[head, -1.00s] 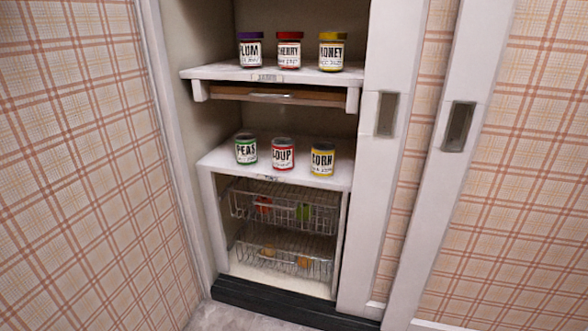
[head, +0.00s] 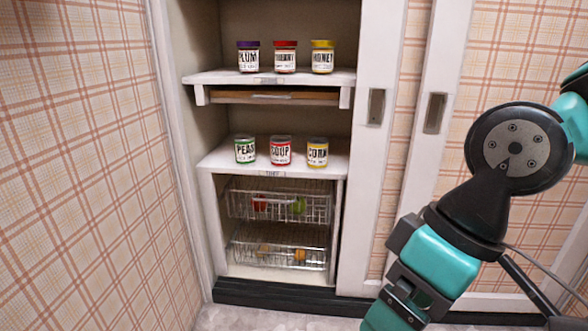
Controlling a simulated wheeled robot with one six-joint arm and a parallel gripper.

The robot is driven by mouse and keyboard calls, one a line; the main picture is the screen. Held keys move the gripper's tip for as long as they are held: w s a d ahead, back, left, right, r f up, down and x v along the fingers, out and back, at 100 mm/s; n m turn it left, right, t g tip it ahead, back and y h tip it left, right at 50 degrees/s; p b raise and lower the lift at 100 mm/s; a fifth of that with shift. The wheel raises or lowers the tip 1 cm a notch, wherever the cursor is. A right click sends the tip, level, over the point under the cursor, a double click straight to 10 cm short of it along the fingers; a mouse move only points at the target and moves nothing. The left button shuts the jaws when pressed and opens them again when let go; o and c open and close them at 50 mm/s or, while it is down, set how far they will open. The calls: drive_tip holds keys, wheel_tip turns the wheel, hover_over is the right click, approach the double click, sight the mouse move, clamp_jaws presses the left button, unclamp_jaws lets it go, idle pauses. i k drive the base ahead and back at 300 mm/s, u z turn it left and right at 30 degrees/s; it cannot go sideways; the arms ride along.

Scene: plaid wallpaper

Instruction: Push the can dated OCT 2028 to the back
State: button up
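Three cans stand upright in a row near the front of the lower shelf (head: 218,160): a green PEAS can (head: 245,151), a red SOUP can (head: 281,151) and a yellow CORN can (head: 317,153). Small date print shows under each name, but it is too small to read, so I cannot tell which can is dated OCT 2028. There is bare shelf behind the cans. My arm is at the right, in front of the sliding doors and well apart from the cans. My gripper itself is not visible.
The upper shelf (head: 210,78) holds a purple-lidded PLUM jar (head: 248,57), a red-lidded jar (head: 285,57) and a yellow-lidded HONEY jar (head: 322,57). A wooden drawer (head: 275,97) hangs beneath it. Wire baskets (head: 277,205) are below the cans. White sliding doors (head: 385,60) bound the opening's right side.

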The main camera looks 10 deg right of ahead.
sight(244, 143)
drive_tip(key=z, duration=1.45)
drive_tip(key=k, duration=0.55)
drive_tip(key=u, duration=1.45)
drive_tip(key=i, duration=0.5)
